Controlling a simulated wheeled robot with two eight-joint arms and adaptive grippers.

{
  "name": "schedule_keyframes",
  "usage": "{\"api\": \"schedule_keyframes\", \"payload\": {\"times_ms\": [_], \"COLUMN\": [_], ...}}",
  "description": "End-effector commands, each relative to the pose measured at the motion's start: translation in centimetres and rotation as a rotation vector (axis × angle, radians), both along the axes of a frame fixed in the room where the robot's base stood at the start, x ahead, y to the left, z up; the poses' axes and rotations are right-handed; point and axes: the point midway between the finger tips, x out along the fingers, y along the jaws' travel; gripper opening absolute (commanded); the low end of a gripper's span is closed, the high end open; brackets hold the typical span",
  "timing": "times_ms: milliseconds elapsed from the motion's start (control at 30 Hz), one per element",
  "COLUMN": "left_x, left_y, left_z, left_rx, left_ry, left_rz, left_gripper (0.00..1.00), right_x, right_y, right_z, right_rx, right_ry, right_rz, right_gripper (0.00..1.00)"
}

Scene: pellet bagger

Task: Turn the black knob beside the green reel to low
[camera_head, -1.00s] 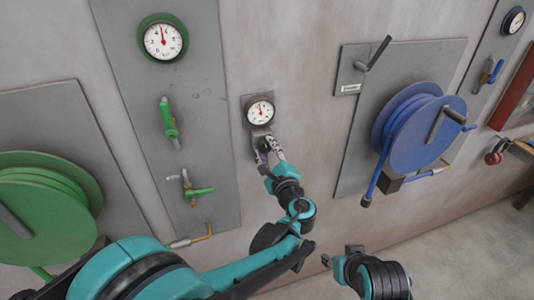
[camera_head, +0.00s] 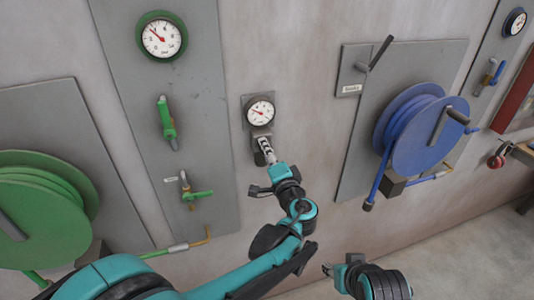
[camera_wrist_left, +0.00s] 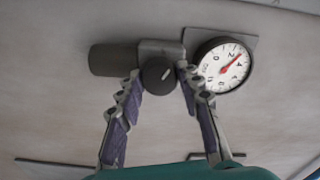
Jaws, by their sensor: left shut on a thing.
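The black knob (camera_wrist_left: 158,75) is round with a pale pointer line, on a grey fitting beside a small white dial gauge (camera_wrist_left: 222,64). In the left wrist view my left gripper (camera_wrist_left: 160,82) has a fingertip on each side of the knob and is shut on it. In the head view the left gripper (camera_head: 266,148) is at the wall just below the small gauge (camera_head: 260,111) and hides the knob. The green reel (camera_head: 45,205) is at the far left. My right gripper (camera_head: 330,269) is at the bottom, away from the wall; its jaw opening is unclear.
A grey panel between the green reel and the knob carries a green-rimmed gauge (camera_head: 161,38), a green upright lever (camera_head: 166,122) and a green-handled valve (camera_head: 196,194). A blue reel (camera_head: 425,135) with a crank is on the right. Bare wall lies between the knob and the blue reel's panel.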

Motion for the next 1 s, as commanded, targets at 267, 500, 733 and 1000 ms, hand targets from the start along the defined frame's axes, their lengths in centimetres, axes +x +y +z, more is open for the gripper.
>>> {"api": "schedule_keyframes", "payload": {"times_ms": [267,500,733,1000], "left_x": [0.2,0.1,0.1,0.1], "left_y": [0.0,0.0,0.0,0.0], "left_z": [0.3,0.3,0.2,0.2], "left_rx": [-0.243,-0.460,-0.668,-0.905], "left_ry": [-0.086,-0.155,-0.223,-0.299], "left_rz": [-0.001,-0.001,-0.002,-0.003], "left_gripper": [0.07,0.07,0.06,0.06], "right_x": [0.0,0.0,0.0,0.0], "right_y": [0.0,0.0,0.0,0.0], "right_z": [-0.5,-0.8,-1.0,-1.3], "right_rx": [0.000,0.000,0.000,0.000], "right_ry": [0.000,0.000,0.000,0.000], "right_rz": [0.000,0.000,0.000,0.000], "right_gripper": [0.40,0.40,0.40,0.40]}}
